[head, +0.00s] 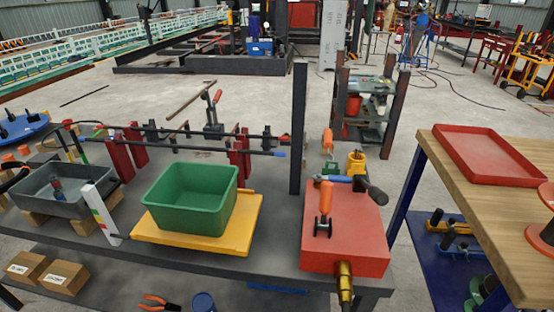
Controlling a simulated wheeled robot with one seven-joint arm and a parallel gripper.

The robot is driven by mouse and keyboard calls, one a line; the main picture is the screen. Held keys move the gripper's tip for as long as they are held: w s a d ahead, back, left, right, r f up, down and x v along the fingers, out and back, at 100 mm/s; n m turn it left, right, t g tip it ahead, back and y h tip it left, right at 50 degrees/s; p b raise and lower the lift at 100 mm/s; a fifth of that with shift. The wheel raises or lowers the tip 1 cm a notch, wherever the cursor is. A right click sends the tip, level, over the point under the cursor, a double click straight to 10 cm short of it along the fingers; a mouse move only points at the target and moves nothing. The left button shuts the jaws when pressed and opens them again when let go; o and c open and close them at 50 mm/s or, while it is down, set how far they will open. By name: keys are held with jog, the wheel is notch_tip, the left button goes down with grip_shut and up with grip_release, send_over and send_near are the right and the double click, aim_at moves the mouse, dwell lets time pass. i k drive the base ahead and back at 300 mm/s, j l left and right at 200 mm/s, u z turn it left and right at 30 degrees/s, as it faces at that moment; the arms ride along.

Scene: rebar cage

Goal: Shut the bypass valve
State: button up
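A red box (345,245) stands at the right end of the grey bench. An orange-handled lever (326,196) with a black lower end stands on its top. At the box's back edge is a yellow fitting (356,162) with a blue bar (334,178) lying to its left and a dark cylindrical grip (375,193) angled to its right. A brass fitting (344,280) hangs from the box's front. None is labelled, so I cannot tell which part is the bypass valve or whether it is open. My gripper is not in view.
A green bin (190,198) sits on a yellow board (247,232) left of the box. A wooden table (450,165) with a red tray (487,150) stands right, across a gap.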

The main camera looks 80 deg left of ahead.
aim_at(319, 178)
jog(key=i+u, duration=0.1)
jog(key=u, duration=1.65)
